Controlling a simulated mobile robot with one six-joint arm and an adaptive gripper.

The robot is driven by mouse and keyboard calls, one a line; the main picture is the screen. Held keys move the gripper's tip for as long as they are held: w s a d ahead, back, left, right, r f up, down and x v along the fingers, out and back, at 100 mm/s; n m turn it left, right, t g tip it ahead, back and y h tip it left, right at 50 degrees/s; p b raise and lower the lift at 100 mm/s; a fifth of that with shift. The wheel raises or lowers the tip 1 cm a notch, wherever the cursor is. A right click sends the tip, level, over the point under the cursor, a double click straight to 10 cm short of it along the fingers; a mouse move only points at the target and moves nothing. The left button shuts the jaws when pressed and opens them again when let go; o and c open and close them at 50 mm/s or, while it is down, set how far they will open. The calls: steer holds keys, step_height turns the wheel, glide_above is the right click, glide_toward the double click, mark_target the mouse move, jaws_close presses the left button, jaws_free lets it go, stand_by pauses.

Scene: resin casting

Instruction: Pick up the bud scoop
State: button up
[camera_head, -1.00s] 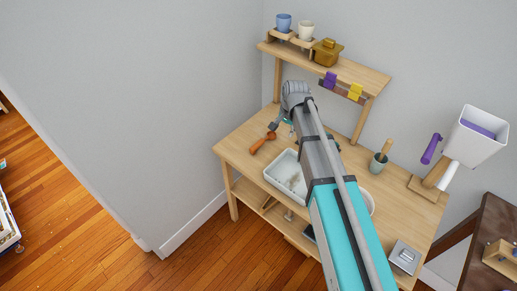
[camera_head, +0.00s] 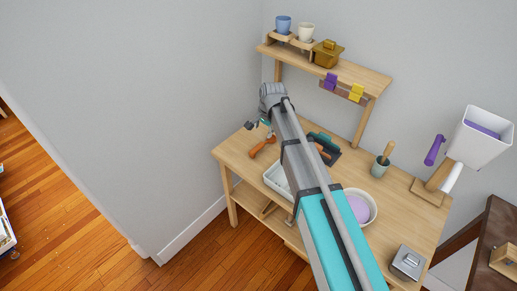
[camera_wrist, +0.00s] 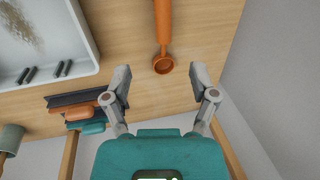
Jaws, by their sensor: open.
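The bud scoop, an orange scoop with a long handle and small round cup (camera_wrist: 163,65), lies on the wooden table. In the head view the scoop (camera_head: 259,149) is near the table's left end, partly hidden by my arm. My gripper (camera_wrist: 160,78) is open and empty in the wrist view. The scoop's cup shows between and just beyond its two fingertips, with the handle running to the picture's top edge. I see no contact. In the head view my gripper (camera_head: 262,130) is above the scoop.
A white tray (camera_head: 272,178) and dark tools with orange and teal handles (camera_wrist: 85,112) lie beside the scoop. A bowl (camera_head: 372,208), a mortar with pestle (camera_head: 379,169) and a metal box (camera_head: 406,263) stand farther right. A raised shelf (camera_head: 350,72) spans the back by the wall.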

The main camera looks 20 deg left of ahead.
mark_target(257, 146)
steer(key=shift+w+a+f+b, duration=0.1)
steer(key=shift+a+f+b, duration=0.15)
steer(key=shift+f+b, duration=0.95)
steer(key=shift+w+a+f+b, duration=0.1)
steer(key=shift+a+f+b, duration=0.1)
steer(key=shift+f+b, duration=0.95)
steer(key=shift+w+a+f+b, duration=0.1)
steer(key=shift+a+f+b, duration=0.15)
steer(key=shift+f+b, duration=0.95)
steer(key=shift+f, duration=0.3)
steer(key=shift+a+f, duration=0.1)
steer(key=shift+w+a+f+b, duration=0.1)
steer(key=shift+a+f+b, duration=0.1)
steer(key=shift+f+b, duration=0.65)
steer(key=shift+w+a+f+b, duration=0.1)
steer(key=shift+a+f+b, duration=0.15)
steer(key=shift+f+b, duration=0.55)
steer(key=shift+w+a+f+b, duration=0.1)
steer(key=shift+a+f+b, duration=0.1)
steer(key=shift+f+b, duration=0.65)
steer(key=shift+r, duration=0.1)
jaws_close()
steer(key=shift+r, duration=0.2)
